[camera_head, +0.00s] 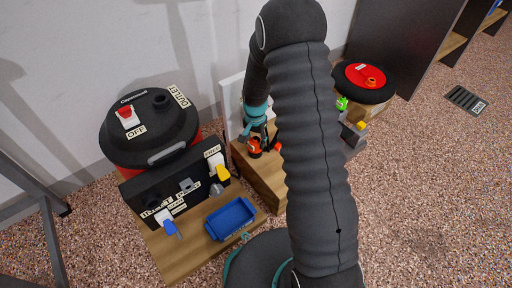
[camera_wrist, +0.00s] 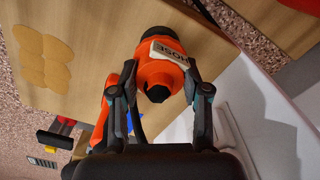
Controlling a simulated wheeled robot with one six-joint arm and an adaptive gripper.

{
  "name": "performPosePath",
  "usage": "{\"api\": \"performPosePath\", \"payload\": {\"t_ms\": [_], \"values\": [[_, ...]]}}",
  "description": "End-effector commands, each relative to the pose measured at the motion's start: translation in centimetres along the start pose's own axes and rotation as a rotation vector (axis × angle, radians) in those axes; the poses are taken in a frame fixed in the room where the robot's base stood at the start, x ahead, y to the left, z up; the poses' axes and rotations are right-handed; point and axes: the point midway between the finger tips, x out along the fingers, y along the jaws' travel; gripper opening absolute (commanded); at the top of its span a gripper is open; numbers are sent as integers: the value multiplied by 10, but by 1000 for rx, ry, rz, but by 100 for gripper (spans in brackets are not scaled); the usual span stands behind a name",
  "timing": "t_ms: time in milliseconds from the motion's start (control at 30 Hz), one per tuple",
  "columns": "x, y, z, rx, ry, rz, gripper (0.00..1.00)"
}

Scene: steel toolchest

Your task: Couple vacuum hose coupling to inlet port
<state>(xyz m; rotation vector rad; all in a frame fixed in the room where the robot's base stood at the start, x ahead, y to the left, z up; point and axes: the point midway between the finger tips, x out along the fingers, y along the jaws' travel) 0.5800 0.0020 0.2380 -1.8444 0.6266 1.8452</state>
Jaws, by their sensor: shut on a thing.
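My gripper (camera_wrist: 160,95) is shut on the orange hose coupling, one finger on each side of it. The hose coupling (camera_wrist: 160,68) has a pale HOSE label and a dark opening facing the wrist camera. In the head view my gripper (camera_head: 260,134) is beside my dark arm, with the coupling (camera_head: 254,147) low over or at a wooden block; contact is unclear. A black panel (camera_head: 150,190) in front of the vacuum (camera_head: 150,135) carries several fittings. Lettering on its left seems to read INLET, but which opening is the inlet port is unclear. The coupling is apart from this panel.
The vacuum has a red switch (camera_head: 127,115) marked OFF. A blue tray (camera_head: 231,218) lies on the wooden board before the panel. A black and red round thing (camera_head: 370,76) stands at the right, behind my arm. My arm hides the middle.

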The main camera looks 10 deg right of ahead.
Motion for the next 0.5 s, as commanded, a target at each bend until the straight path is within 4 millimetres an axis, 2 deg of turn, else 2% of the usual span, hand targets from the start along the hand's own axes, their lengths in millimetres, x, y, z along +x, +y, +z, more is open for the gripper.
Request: {"api": "performPosePath", "payload": {"t_ms": [500], "values": [[9, 0, 0, 0, 0, 0, 5]]}}
